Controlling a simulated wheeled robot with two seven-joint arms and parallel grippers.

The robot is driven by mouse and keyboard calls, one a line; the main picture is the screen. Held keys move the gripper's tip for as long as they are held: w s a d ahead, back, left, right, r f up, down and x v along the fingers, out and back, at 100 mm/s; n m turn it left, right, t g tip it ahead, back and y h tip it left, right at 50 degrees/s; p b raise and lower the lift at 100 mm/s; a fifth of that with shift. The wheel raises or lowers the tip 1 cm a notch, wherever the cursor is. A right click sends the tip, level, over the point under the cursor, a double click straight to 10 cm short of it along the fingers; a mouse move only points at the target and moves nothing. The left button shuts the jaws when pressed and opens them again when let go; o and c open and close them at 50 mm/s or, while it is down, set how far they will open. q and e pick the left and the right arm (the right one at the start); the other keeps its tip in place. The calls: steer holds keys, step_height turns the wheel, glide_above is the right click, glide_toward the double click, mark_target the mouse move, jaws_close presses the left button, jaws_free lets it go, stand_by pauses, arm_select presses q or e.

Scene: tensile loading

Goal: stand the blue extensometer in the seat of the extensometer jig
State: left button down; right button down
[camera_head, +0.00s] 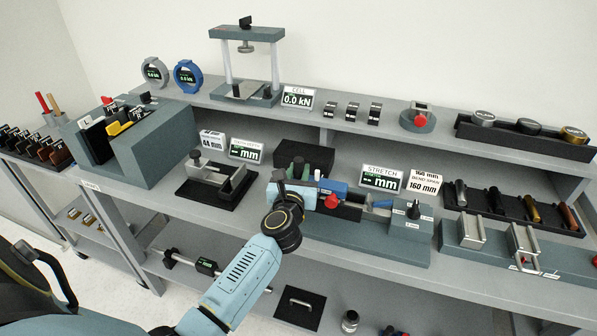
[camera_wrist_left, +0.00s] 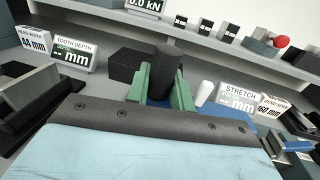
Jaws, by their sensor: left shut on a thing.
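My left gripper (camera_head: 291,172) comes in over the bench, with its green fingers (camera_wrist_left: 146,84) shut on a dark upright grip (camera_wrist_left: 165,72). The grip appears to belong to the blue extensometer (camera_head: 333,187), whose blue body also shows right of the fingers in the left wrist view (camera_wrist_left: 236,112). A white knob (camera_wrist_left: 205,92) stands beside it. The extensometer jig appears to be the long teal base (camera_head: 385,246) below, with a red knob (camera_head: 331,201). The gripper hides the contact, so I cannot tell whether the extensometer is seated. My right gripper is not in view.
A black box (camera_head: 305,155) stands close behind the gripper. The STRETCH display (camera_head: 381,179) is behind the jig. A dark post (camera_head: 414,210) rises at the jig's right end. A metal fixture (camera_head: 216,183) stands to the left, and another (camera_head: 471,232) to the right.

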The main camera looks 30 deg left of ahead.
arm_select(q)
steer(key=shift+f, duration=0.25)
steer(key=c, duration=1.1)
jaws_free()
steer(key=shift+f, duration=0.1)
steer(key=shift+c, duration=0.2)
steer(key=shift+s, duration=0.15)
steer(key=v, duration=1.3)
steer(key=shift+d, duration=0.1)
